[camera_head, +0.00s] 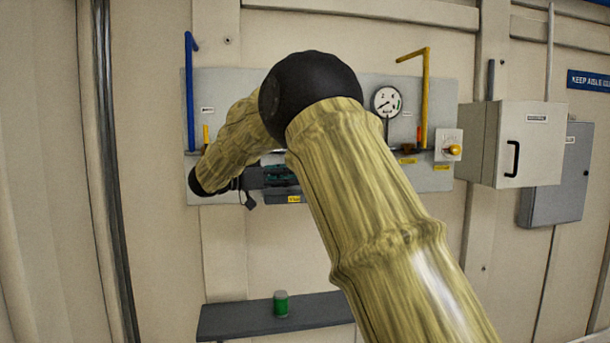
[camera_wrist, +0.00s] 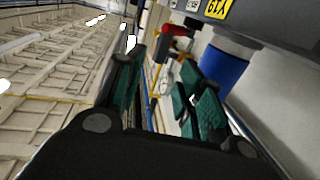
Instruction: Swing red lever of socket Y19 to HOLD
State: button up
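The socket's yellow label, reading Y19 (camera_wrist: 217,9), sits upside down at the top of the wrist view on a dark grey housing. A small yellow label also shows under my gripper in the head view (camera_head: 293,199), too small to read. A red lever-like part (camera_wrist: 177,31) shows below and left of that housing, just beyond my fingertips. My gripper (camera_wrist: 163,60) has its teal-padded fingers apart, with nothing visibly held between them. In the head view my gripper (camera_head: 280,178) is at the panel, partly hidden by my arm. I cannot tell whether it touches the lever.
A blue cylinder (camera_wrist: 224,66) stands close to the right finger. The wall panel (camera_head: 230,90) carries a blue pipe (camera_head: 190,95), a yellow pipe (camera_head: 425,95) and a gauge (camera_head: 386,102). Below, a shelf (camera_head: 235,320) holds a green can (camera_head: 281,304). Grey cabinets (camera_head: 520,140) stand right.

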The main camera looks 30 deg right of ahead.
jog(key=a, duration=0.5)
jog(key=shift+w+a, duration=0.25)
jog(key=shift+w, duration=0.15)
jog(key=shift+f, duration=0.1)
